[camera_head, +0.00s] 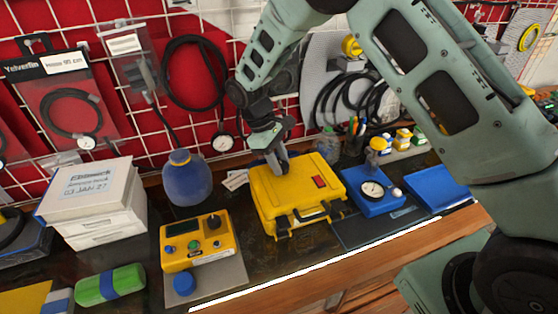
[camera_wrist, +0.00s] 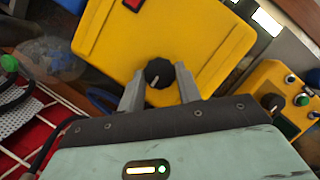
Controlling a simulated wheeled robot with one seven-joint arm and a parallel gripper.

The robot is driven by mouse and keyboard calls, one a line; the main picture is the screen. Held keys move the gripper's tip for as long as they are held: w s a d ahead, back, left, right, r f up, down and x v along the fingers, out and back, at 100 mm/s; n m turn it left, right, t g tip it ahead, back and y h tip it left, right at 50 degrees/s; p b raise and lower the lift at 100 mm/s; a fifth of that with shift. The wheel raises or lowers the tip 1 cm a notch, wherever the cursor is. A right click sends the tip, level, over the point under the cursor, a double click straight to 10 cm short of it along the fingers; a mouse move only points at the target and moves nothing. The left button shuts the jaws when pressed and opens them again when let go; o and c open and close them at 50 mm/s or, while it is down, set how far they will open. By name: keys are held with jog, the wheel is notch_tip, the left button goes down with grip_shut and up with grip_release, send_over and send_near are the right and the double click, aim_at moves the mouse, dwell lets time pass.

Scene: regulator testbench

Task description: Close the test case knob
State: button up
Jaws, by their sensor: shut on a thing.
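The yellow test case (camera_head: 262,200) lies closed on the bench, with a red patch on its lid and black latches on its front. In the wrist view its yellow surface (camera_wrist: 125,40) fills the upper middle. A black round knob (camera_wrist: 158,71) with a white pointer line sits near the case's edge. My gripper (camera_head: 281,168) reaches down to the back of the case. In the wrist view my gripper (camera_wrist: 160,84) has one grey finger on each side of the knob and is shut on it. The knob is hidden in the head view.
A yellow control box (camera_head: 185,243) with its own black knob stands left of the case. A blue gauge box (camera_head: 381,205) stands close on the right. A blue round container (camera_head: 187,180) is behind left. The wire grid wall with hanging hoses is close behind.

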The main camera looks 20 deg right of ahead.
dwell(0.4)
jog(key=o, duration=1)
jog(key=shift+r, duration=0.1)
jog(key=b+v, duration=0.3)
jog(key=v, duration=0.9)
jog(key=shift+b, duration=0.3)
